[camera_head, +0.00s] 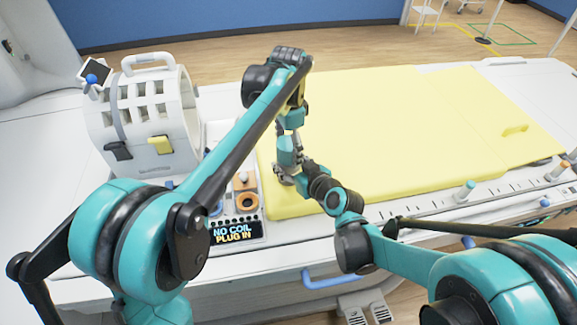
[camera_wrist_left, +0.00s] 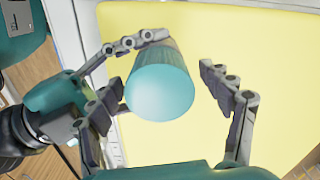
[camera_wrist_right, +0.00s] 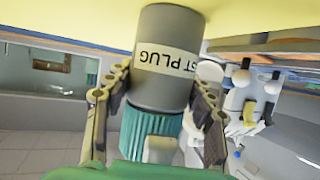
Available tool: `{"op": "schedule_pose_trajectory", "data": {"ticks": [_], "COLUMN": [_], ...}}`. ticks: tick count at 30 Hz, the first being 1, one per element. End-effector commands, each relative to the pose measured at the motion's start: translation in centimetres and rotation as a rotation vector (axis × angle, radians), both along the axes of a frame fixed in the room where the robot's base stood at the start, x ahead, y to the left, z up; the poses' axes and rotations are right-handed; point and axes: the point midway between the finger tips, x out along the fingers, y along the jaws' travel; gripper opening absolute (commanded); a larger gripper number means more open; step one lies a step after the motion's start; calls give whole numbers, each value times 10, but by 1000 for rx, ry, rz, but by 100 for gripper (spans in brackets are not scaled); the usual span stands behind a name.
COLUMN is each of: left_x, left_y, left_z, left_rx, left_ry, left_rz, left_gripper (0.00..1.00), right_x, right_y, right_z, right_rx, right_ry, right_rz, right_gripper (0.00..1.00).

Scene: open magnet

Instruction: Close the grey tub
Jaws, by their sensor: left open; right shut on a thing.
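The grey tub (camera_wrist_right: 168,92) is a grey cylinder with a pale label whose visible letters read "ST PLUG", upside down in the right wrist view. A ribbed teal lid (camera_wrist_right: 140,128) adjoins one end; I cannot tell whether it is fully tightened. The smooth teal lid top (camera_wrist_left: 160,92) faces the left wrist camera. My right gripper (camera_wrist_right: 166,75) is shut on the tub, with one finger on each side of it. My left gripper (camera_head: 289,143) is above it, open, its fingers spread around the lid. In the head view, the grippers largely hide the tub.
A yellow mat (camera_head: 400,125) covers the table beside the grippers. A white coil housing (camera_head: 150,115) with a handle stands at the left. A blue handle (camera_head: 330,279) juts from the front.

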Motion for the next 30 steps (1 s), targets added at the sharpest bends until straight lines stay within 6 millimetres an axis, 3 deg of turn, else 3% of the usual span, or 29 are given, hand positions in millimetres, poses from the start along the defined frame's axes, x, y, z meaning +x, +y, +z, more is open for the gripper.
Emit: {"op": "schedule_pose_trajectory", "data": {"ticks": [5,18,24,30], "left_x": [0,1,0,0], "left_y": [0,0,0,0], "left_z": [16,102,118,120], "left_rx": [0,0,0,0], "left_ry": [0,0,0,0], "left_rz": [0,0,0,0], "left_gripper": [79,79,79,79], "right_x": [0,0,0,0], "right_y": [0,0,0,0], "right_z": [0,0,0,0], "right_rx": [0,0,0,0], "right_ry": [0,0,0,0], "right_rz": [0,0,0,0], "right_gripper": [0,0,0,0]}}
